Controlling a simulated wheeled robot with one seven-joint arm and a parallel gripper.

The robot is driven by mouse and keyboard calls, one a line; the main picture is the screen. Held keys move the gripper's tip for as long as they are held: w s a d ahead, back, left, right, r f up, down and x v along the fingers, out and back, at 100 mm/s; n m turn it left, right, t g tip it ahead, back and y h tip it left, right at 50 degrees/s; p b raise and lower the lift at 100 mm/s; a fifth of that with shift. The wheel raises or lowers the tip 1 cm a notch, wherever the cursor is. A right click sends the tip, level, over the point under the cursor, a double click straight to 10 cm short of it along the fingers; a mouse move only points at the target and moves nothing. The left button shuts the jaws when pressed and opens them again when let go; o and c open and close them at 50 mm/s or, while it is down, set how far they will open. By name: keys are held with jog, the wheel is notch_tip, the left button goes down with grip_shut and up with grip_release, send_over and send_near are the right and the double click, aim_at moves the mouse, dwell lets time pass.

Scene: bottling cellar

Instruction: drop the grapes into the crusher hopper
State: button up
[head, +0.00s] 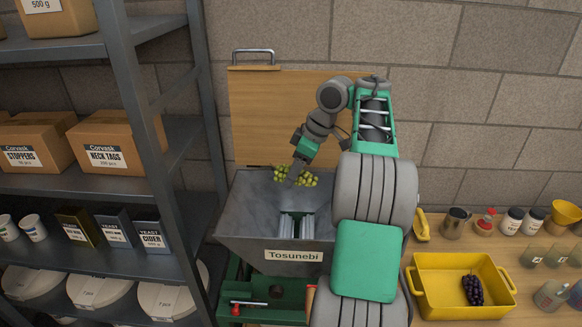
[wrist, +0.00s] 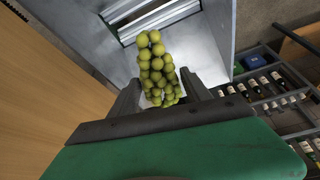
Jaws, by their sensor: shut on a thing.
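A bunch of green grapes (head: 308,179) is held in my gripper (head: 296,176) above the crusher hopper (head: 255,222). In the wrist view the green grapes (wrist: 157,70) sit between the two fingers of my gripper (wrist: 160,95), which is shut on them. The grey metal hopper is open at the top, labelled Tosunebi, with metal rollers (head: 297,226) at its bottom. The bunch hangs over the back part of the hopper. The hopper's inner wall (wrist: 200,45) and the rollers (wrist: 150,14) also show in the wrist view. My arm hides the hopper's right side.
A wooden lid (head: 262,115) stands raised behind the hopper. A yellow tray (head: 440,268) with dark grapes (head: 473,290) is on the wooden counter at right, among jars and a jug (head: 455,224). A shelf (head: 130,185) with boxes stands close at left.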

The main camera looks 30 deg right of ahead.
notch_tip(320, 180, down, 19)
jog(key=b, duration=1.2)
jog(key=shift+f+b, duration=0.15)
jog(key=shift+b, duration=0.15)
jog(key=shift+s, duration=0.1)
jog(key=o, duration=1.1)
jog(key=shift+c, duration=0.2)
jog(key=p+v, duration=0.3)
jog(key=v, duration=0.4)
jog(key=shift+r, duration=0.35)
jog(key=shift+s+d, duration=0.1)
jog(key=shift+s, duration=0.05)
